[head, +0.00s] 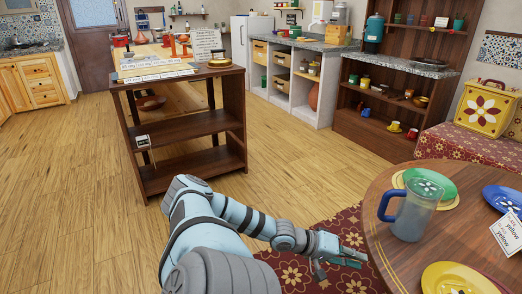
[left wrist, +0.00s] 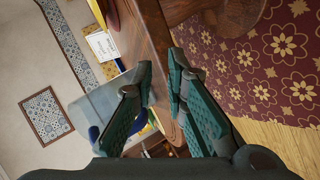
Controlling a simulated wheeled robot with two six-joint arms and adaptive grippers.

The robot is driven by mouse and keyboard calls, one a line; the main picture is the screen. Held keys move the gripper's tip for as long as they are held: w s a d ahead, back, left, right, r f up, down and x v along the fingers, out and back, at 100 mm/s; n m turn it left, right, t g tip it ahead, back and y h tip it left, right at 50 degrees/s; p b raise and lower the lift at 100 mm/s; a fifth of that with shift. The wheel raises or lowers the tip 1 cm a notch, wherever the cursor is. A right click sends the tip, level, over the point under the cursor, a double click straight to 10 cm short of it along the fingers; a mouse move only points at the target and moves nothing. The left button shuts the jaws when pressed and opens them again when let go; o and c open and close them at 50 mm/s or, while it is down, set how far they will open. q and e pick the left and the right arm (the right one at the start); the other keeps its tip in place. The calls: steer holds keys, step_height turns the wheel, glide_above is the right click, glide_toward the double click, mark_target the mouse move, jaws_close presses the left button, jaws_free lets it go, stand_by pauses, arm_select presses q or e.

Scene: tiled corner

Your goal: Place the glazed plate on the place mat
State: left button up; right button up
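A yellow glazed plate (head: 455,279) lies at the near edge of the round wooden table, cut off by the frame. A blue plate (head: 506,198) lies at the right. A green patterned plate (head: 432,183) appears to lie on a pale yellow round place mat (head: 398,181), partly hidden by the pitcher. My left gripper (head: 345,264) is open and empty, just left of the table's edge over the patterned rug. In the left wrist view its fingers (left wrist: 161,66) are spread, with the table edge (left wrist: 158,50) beyond them. My right gripper is not in view.
A clear pitcher with a blue handle (head: 411,212) stands on the table beside the green plate; it also shows in the left wrist view (left wrist: 95,98). A card with writing (head: 508,234) stands at the right. A wooden shelf unit (head: 183,128) stands left. Floor between is clear.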

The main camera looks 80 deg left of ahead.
arm_select(q)
steer(key=s+a+f+m+g+y, duration=0.25)
steer(key=s+a+f, duration=0.25)
steer(key=f, duration=0.5)
steer(key=s+a+f+m+g+y, duration=0.1)
steer(key=s+a+f+y, duration=0.2)
steer(key=s+a+f, duration=0.5)
steer(key=s+d+f+m+g, duration=0.1)
steer(key=s+d+f, duration=0.25)
steer(key=f, duration=0.25)
steer(key=s+d+f+m+g, duration=0.2)
steer(key=d+f, duration=0.2)
steer(key=f, duration=0.2)
steer(key=s+d+f+m+g, duration=0.2)
steer(key=s+d+f, duration=0.3)
steer(key=d, duration=0.3)
steer(key=s+d+f+m+g, duration=0.2)
steer(key=s+d+f, duration=0.3)
steer(key=s+d, duration=0.3)
steer(key=shift+d+f+m+h, duration=0.35)
steer(key=shift+d+m+h, duration=0.1)
steer(key=shift+m, duration=0.4)
